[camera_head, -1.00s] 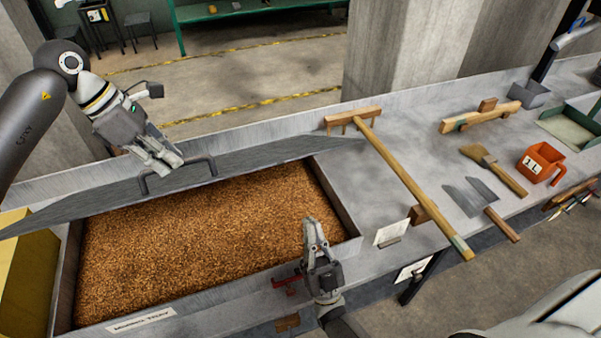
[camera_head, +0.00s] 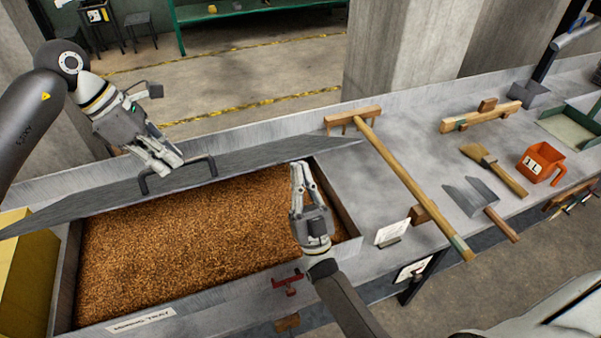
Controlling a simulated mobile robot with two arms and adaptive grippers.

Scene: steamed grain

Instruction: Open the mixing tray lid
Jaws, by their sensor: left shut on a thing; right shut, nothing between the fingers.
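The mixing tray (camera_head: 66,275) holds brown grain (camera_head: 190,235) and has a label on its front wall. Its grey lid (camera_head: 105,205) is raised and tilted up along the back side, leaving the grain uncovered. A dark bar handle (camera_head: 212,168) stands out from the lid. My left gripper (camera_head: 172,165) is at the handle's left part and shut on it; the fingers partly hide the contact. My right gripper (camera_head: 299,168) is shut and empty, above the tray's right end, with its fingertips close to the lid's lower right edge. I cannot tell whether they touch.
A wooden rake (camera_head: 410,180) lies right of the tray. A brush (camera_head: 495,170), a trowel (camera_head: 480,196), an orange measuring cup (camera_head: 541,163) and a wooden tool (camera_head: 480,117) lie further right. A red clamp-like part (camera_head: 288,281) sits on the front rim.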

